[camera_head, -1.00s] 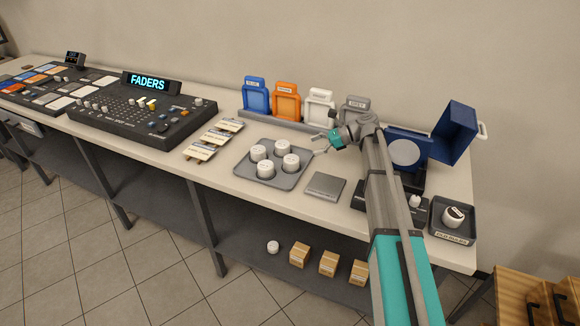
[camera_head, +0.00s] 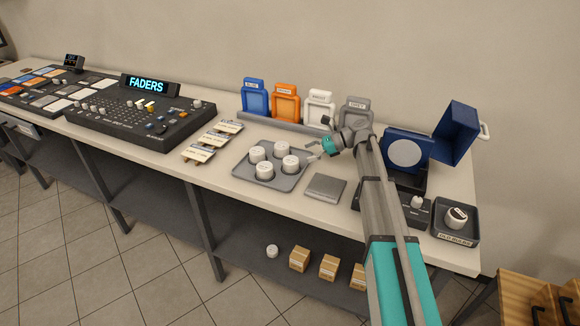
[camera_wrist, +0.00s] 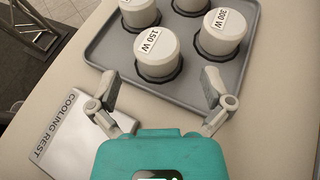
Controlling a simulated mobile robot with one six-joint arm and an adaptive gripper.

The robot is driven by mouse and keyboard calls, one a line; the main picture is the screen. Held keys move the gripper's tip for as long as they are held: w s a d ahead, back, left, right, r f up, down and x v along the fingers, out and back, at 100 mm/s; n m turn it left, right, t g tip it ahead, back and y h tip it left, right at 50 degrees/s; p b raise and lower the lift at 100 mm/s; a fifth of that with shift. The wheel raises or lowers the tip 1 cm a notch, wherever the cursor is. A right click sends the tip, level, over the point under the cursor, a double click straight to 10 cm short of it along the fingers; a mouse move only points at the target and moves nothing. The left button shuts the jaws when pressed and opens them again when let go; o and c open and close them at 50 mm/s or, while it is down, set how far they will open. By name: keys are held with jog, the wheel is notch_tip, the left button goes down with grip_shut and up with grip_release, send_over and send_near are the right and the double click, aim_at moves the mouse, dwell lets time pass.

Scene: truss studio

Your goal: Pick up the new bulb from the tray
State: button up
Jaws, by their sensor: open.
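The grey tray (camera_head: 284,183) stands on the bench and holds several white, round bulbs. In the wrist view, one bulb labelled 150 W (camera_wrist: 157,55) stands upright near the tray's close edge (camera_wrist: 103,38), and one labelled 300 W (camera_wrist: 222,33) stands to its right. Two more bulbs behind them are cut off by the top edge. My gripper (camera_head: 312,149) is at the tray's right side in the head view. In the wrist view, my gripper (camera_wrist: 160,82) is open and empty, its fingers spread on either side of the 150 W bulb's near side, apart from it.
A flat square plate labelled COOLING REST (camera_wrist: 70,135) lies beside the tray. An open blue lamp housing (camera_head: 410,152) stands right. A tray labelled OLD BULBS (camera_head: 453,236) holds one bulb. Coloured frames (camera_head: 286,103) stand behind; a fader console (camera_head: 140,112) is left.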

aim_at(294, 159)
jog(key=shift+a, duration=0.1)
jog(key=shift+s+f+b+x, duration=0.15)
jog(key=shift+b+x, duration=0.35)
jog(key=shift+x, duration=0.45)
jog(key=shift+s+f+b+x, duration=0.15)
jog(key=shift+b+x, duration=0.3)
jog(key=shift+x, duration=0.5)
jog(key=shift+a+f, duration=0.15)
jog(key=shift+a, duration=0.35)
jog(key=c, duration=1)
